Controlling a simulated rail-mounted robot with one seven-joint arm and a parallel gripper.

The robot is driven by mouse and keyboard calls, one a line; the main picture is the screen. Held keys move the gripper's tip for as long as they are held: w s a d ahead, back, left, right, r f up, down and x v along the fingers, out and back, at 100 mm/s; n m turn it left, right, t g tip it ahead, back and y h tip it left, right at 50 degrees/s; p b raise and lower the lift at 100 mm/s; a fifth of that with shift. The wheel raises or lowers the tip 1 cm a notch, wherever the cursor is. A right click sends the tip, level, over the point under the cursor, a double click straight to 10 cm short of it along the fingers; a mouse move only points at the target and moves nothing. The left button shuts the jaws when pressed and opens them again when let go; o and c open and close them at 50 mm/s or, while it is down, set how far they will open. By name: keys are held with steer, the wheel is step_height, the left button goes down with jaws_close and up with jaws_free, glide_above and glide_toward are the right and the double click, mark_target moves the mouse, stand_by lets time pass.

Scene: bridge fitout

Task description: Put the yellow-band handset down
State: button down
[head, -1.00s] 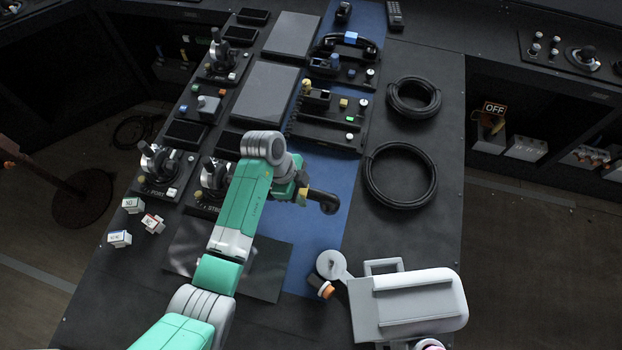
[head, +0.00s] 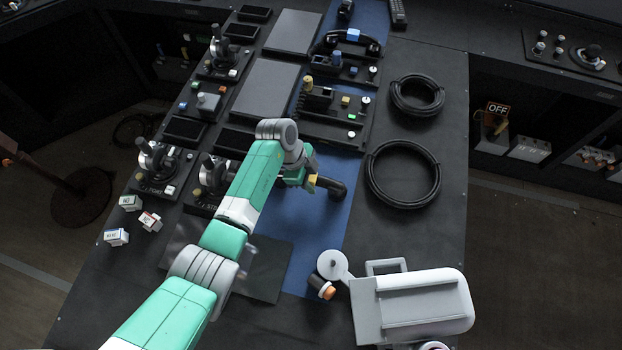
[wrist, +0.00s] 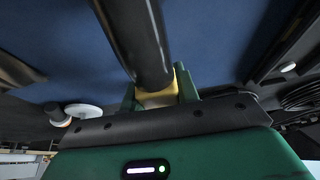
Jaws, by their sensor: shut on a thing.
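The yellow-band handset (head: 331,187) is black, with a yellow band round its grip. It also shows in the wrist view (wrist: 140,35), running up and away from the jaws. My gripper (head: 309,180) is shut on the handset at the yellow band, over the blue strip (head: 325,220) of the console. In the wrist view my gripper (wrist: 160,92) has the yellow band between its green fingers. I cannot tell whether the handset touches the surface. Part of the handset is hidden behind my gripper in the head view.
A black panel with buttons (head: 335,130) lies just beyond my gripper. A handset with a blue band (head: 352,36) rests farther back. Two black cable coils (head: 403,205) lie to the right. A grey device (head: 415,305) and an orange-ended cylinder (head: 322,287) stand in front.

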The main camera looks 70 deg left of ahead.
steer(key=c, duration=1)
jaws_free()
steer(key=shift+c, duration=0.2)
steer(key=p+v, duration=0.2)
steer(key=v, duration=1)
steer(key=shift+r, duration=0.1)
